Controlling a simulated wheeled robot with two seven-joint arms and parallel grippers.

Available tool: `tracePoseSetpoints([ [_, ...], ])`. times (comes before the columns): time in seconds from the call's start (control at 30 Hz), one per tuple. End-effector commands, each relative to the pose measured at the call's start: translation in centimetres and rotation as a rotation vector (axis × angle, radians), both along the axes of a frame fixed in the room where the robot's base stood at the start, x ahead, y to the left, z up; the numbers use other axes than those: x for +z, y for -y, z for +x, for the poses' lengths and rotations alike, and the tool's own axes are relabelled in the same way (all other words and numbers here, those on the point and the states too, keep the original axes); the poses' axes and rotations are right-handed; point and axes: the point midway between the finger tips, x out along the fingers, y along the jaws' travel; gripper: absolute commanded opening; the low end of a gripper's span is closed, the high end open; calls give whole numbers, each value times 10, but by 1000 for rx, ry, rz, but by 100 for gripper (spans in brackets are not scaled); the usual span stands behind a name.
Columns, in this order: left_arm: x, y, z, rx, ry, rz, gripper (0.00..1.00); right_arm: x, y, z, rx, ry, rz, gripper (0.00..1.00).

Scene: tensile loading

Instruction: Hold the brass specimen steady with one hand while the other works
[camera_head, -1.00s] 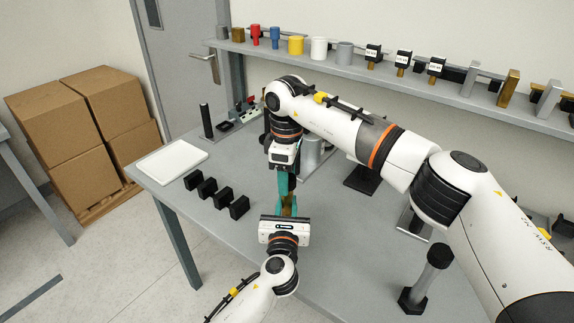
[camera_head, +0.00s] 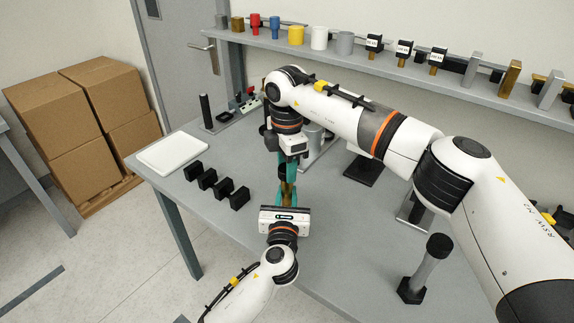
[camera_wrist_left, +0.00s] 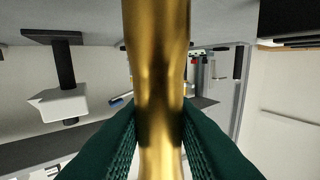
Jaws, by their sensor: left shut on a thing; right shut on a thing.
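The brass specimen (camera_wrist_left: 158,85) stands upright in the left wrist view, crossing the picture between two dark green fingers. My left gripper (camera_wrist_left: 158,135) is shut on it. In the head view the brass specimen (camera_head: 288,190) is a small strip above my left gripper (camera_head: 287,198), partly covered by teal fingers. My right gripper (camera_head: 288,168) comes down from above, just beyond the left one and close to it. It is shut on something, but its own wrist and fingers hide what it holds. The right gripper is not clearly visible in the left wrist view.
Several black blocks (camera_head: 209,181) and a white tray (camera_head: 172,152) lie on the grey table (camera_head: 240,268) to the left. A post on a black foot (camera_head: 425,270) stands right. A shelf (camera_head: 400,75) with specimens and tools runs along the back. My right arm spans the table.

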Motion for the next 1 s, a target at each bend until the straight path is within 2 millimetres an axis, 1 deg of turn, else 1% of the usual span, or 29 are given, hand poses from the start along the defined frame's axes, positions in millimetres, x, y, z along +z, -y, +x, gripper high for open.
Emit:
tracePoseSetpoints([
  [0.1, -2, -1, 0, 2, -3, 4, 0, 1, 0, 0, 247, 1, -1, 10],
  [1.0, -2, -2, 0, 4, -4, 3, 0, 1, 2, 0, 2144, 10, -1, 10],
])
